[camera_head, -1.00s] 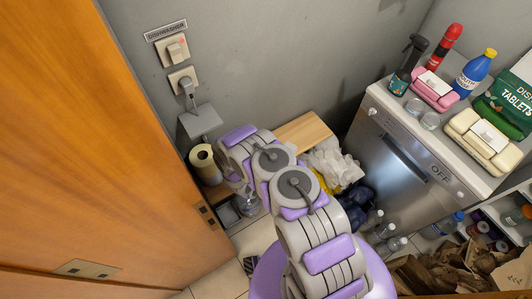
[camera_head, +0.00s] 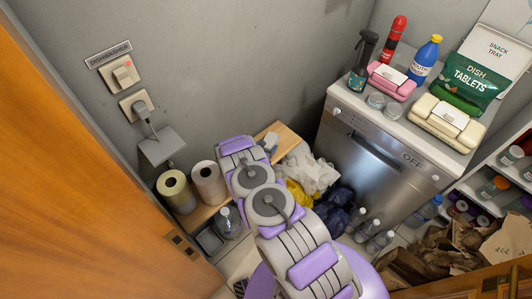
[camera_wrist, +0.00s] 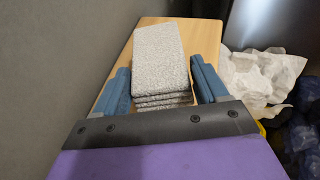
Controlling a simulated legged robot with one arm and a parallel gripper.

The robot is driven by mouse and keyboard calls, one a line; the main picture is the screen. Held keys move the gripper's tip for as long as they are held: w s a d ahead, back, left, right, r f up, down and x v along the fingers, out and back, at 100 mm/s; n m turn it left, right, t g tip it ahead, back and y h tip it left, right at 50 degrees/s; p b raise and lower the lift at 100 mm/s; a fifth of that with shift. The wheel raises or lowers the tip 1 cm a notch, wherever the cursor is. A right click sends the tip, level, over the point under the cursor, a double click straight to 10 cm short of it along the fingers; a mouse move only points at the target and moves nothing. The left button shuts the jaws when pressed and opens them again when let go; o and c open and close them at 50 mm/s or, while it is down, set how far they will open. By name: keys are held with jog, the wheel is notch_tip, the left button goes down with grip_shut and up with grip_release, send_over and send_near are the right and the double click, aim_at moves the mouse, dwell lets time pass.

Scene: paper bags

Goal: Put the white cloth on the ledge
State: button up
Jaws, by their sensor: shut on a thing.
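The white cloth (camera_wrist: 158,60) is a folded, speckled white-grey stack in the wrist view. My gripper (camera_wrist: 163,82) has its blue fingers on both sides of it and is shut on it. A light wooden ledge (camera_wrist: 207,42) lies below and beyond the cloth; I cannot tell whether the cloth touches it. In the head view the wooden ledge (camera_head: 287,138) shows along the wall, past my arm, which hides most of my gripper.
Crumpled white bags (camera_head: 312,172) lie right of the ledge, beside dark blue bags (camera_head: 335,205). Two paper rolls (camera_head: 190,188) stand left of my arm. The dishwasher (camera_head: 375,160) stands right, with bottles at its foot. A wooden door (camera_head: 80,190) bounds the left.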

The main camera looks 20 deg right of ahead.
notch_tip(320, 180, down, 4)
jog(key=shift+r+b, duration=0.1)
jog(key=shift+b, duration=0.75)
jog(key=shift+r, duration=0.15)
jog(key=o, duration=0.8)
jog(key=shift+c, duration=0.2)
